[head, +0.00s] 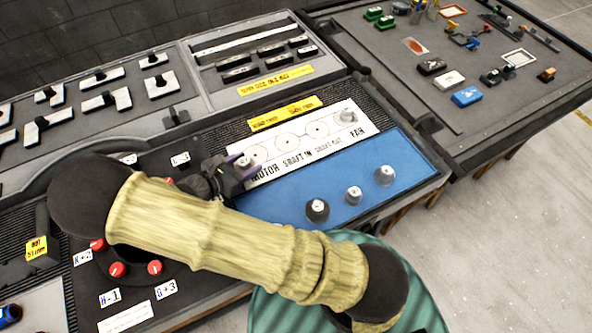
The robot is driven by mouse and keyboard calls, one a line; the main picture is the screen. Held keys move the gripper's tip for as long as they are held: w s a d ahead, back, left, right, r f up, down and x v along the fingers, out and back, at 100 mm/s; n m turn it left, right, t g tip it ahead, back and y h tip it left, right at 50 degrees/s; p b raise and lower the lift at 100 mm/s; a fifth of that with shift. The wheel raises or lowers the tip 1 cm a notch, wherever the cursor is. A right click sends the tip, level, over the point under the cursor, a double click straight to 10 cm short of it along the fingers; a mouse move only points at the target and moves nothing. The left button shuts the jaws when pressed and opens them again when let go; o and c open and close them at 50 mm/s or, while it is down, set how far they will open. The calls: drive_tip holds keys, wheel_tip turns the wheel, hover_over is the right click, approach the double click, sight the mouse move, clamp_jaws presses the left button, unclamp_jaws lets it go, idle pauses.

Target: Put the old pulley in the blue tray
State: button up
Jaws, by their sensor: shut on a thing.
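My gripper (238,168) is over the left end of the white board printed with motor, shaft and fan words. It is shut on a small grey pulley (245,162), partly hidden by the fingers. I cannot tell whether this pulley still touches the board. The blue tray (285,197) lies directly in front of the board, to the right of my gripper. It bears a dark pulley (317,211) and two lighter ones (354,195) (384,175) along its right part. My arm hides part of the tray's near left side.
Another grey pulley (347,116) stands at the board's fan end (310,142). A rack of metal pieces (100,90) is behind, and a dark table with small parts (440,60) is at the right. The blue tray's middle is bare.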

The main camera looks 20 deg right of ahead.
drive_tip(key=w+d+r+p, duration=0.1)
drive_tip(key=d+r+p, duration=0.9)
drive_tip(key=d+p, duration=0.4)
drive_tip(key=p, duration=0.2)
drive_tip(key=shift+w+d+r+n+t+p, duration=0.15)
drive_tip(key=shift+w+r+n+t+p, duration=0.15)
drive_tip(key=shift+w+n+t, duration=0.1)
drive_tip(key=shift+y, duration=0.3)
